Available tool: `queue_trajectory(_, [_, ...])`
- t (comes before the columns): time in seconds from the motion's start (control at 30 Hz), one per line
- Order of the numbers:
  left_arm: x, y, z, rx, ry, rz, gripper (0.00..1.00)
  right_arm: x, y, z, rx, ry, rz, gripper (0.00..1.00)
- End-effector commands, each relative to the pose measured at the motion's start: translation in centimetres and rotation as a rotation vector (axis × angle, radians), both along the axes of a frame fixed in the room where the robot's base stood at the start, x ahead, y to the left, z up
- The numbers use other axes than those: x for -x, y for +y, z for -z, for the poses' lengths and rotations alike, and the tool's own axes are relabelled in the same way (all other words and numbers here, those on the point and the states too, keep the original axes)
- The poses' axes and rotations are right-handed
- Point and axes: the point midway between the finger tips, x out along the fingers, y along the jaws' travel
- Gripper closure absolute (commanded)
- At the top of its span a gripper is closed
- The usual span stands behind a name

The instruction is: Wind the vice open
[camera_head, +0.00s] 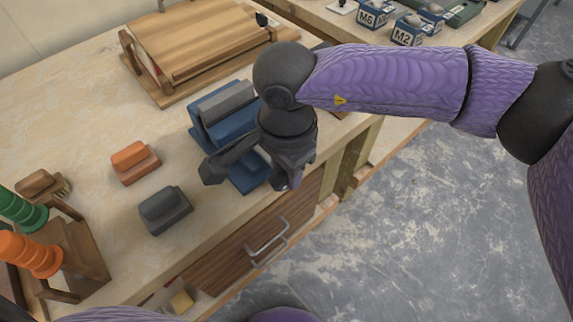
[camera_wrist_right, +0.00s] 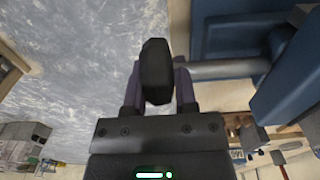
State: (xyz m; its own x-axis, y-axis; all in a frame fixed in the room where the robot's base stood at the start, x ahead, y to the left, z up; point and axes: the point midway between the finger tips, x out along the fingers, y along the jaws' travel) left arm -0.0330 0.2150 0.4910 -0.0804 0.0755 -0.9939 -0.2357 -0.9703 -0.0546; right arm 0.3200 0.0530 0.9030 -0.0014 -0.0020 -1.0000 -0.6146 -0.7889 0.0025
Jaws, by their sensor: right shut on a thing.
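The blue vice (camera_head: 205,138) stands at the front edge of the workbench, with grey jaw tops. My right gripper (camera_head: 284,178) is over its front, at the bench edge, and hides part of the vice in the head view. In the right wrist view the gripper (camera_wrist_right: 158,90) is shut with a dark knob of the vice handle (camera_wrist_right: 157,68) between its fingers. A grey metal shaft (camera_wrist_right: 225,70) runs from there towards the blue vice body (camera_wrist_right: 235,38). My left gripper is in neither view.
An orange-topped block (camera_head: 135,160) and a dark grey block (camera_head: 164,209) lie left of the vice. A wooden holder (camera_head: 82,255) with green and orange handles is at left. Below is a drawer handle (camera_head: 267,241); open floor lies right.

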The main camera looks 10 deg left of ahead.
Motion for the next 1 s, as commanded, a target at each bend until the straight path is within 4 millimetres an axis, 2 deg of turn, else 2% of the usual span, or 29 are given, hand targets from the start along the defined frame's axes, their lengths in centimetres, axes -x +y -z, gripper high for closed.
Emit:
queue_trajectory(0.33, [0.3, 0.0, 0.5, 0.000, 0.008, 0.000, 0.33, 0.1, 0.1, 0.1, 0.051, -0.063, -0.003, 1.00])
queue_trajectory(1.0, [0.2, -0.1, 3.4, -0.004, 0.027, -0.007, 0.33, 0.3, 0.3, 0.2, 0.324, -0.419, -0.001, 1.00])
